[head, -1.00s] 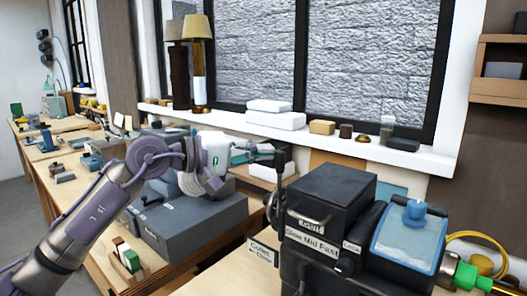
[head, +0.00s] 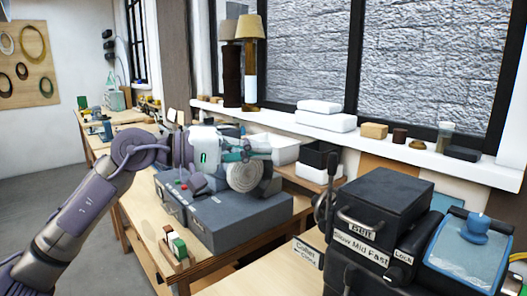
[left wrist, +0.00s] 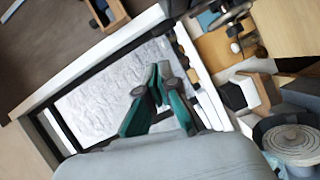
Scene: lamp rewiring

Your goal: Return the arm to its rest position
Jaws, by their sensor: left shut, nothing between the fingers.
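My left arm comes in from the left, and its gripper (head: 262,149) is raised over the bench, with teal fingers pointing right. The left wrist view shows the two fingers (left wrist: 155,80) tips together with nothing between them, against the window. In the head view the gripper is above the grey case (head: 235,220) and close to a pale coiled roll (head: 250,178); whether they touch I cannot tell. The roll also shows at the right of the wrist view (left wrist: 298,140). My right gripper is not in view.
A dark machine with labels (head: 385,205) stands at the right front. White boxes (head: 326,120) and two lamps (head: 250,60) stand on the sill. A small block holder (head: 178,247) sits near the bench edge. Open floor (head: 55,185) lies at the left.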

